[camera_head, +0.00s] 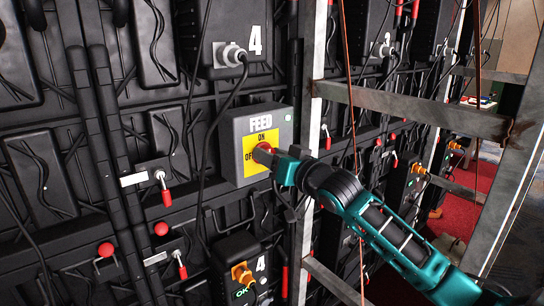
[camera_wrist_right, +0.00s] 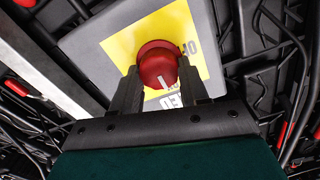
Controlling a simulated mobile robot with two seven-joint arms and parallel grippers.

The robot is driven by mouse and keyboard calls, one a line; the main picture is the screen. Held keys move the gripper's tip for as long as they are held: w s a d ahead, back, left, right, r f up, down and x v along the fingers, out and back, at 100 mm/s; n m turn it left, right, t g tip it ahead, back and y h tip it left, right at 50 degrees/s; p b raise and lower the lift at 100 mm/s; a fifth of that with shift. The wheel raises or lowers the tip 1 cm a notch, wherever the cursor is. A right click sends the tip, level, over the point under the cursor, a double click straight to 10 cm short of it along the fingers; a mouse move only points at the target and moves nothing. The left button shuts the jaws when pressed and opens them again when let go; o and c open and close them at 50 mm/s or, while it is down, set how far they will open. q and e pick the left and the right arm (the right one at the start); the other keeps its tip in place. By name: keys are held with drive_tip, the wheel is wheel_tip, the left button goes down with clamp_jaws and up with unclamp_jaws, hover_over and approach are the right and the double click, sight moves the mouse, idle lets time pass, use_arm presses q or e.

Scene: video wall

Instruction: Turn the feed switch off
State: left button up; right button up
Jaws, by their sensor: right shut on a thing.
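The feed switch is a red rotary knob (camera_head: 264,151) on a grey box (camera_head: 284,118) marked FEED. A yellow label (camera_head: 263,136) behind the knob reads ON at its top and OFF at its left. My right gripper (camera_head: 274,158) reaches in from the lower right and is shut on the knob. In the right wrist view the fingers (camera_wrist_right: 158,78) stand on either side of the red knob (camera_wrist_right: 157,62). Its white mark points toward the FEED lettering, on the ON side. OFF shows at the label's right there. My left gripper is not in view.
A black power box (camera_head: 231,30) marked 4 hangs above, and its cable runs down left of the feed box. A metal upright (camera_head: 309,110) stands just right of it. Red-handled latches (camera_head: 166,196) are at left.

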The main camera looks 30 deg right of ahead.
drive_tip(key=shift+a+f+n, duration=0.1)
drive_tip(key=shift+a+n, duration=0.05)
drive_tip(key=shift+n, duration=4.3)
drive_tip(key=shift+a+f+n, duration=0.1)
drive_tip(key=shift+a+n, duration=0.05)
drive_tip(key=shift+n, duration=4.3)
drive_tip(key=o, duration=1.1)
drive_tip(key=shift+c, duration=0.2)
drive_tip(key=shift+s, duration=0.1)
